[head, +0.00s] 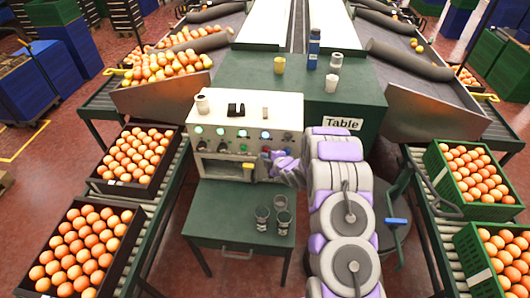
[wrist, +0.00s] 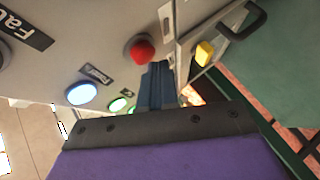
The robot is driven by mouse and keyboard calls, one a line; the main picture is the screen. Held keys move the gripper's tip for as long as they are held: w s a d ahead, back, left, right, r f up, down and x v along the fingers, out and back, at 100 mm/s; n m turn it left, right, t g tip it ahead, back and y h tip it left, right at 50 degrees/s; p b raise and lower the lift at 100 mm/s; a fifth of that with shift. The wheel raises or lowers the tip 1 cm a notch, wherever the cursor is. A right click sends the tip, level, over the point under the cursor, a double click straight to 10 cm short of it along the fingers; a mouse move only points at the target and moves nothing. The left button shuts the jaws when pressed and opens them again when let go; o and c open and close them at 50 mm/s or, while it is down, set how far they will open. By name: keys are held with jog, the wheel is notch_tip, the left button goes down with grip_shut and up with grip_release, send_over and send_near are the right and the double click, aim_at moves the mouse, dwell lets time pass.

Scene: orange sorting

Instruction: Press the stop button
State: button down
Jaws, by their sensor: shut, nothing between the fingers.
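The red button (wrist: 139,48) shows in the wrist view, round and domed, on the pale panel of the control box (head: 285,108). My gripper (wrist: 158,72) is shut and empty. Its fingertips are just beside the red button in the wrist picture, to the lower right of it; I cannot tell if they touch the panel. In the head view my gripper (head: 268,158) is at the lower right of the box's front, and the red button cannot be made out there.
A blue button (wrist: 82,93) and green buttons (wrist: 118,104) sit close by on the panel. A yellow part (wrist: 203,52) and a dark handle (wrist: 246,20) are to the right. Cups (head: 262,215) stand on the lower green table (head: 215,215). Crates of oranges (head: 80,250) flank both sides.

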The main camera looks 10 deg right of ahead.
jog(key=shift+w+d, duration=0.2)
jog(key=shift+w, duration=0.35)
dwell(0.7)
jog(key=shift+s, duration=0.15)
jog(key=shift+s+a+b, duration=0.3)
jog(key=shift+s+b, duration=0.1)
jog(key=shift+s, duration=0.4)
jog(key=shift+s, duration=0.1)
jog(key=s+b, duration=0.1)
jog(key=s+a, duration=0.1)
jog(key=s, duration=0.1)
jog(key=s+b, duration=0.1)
jog(key=shift+s+a+b, duration=0.3)
jog(key=shift+r, duration=0.1)
dwell(0.6)
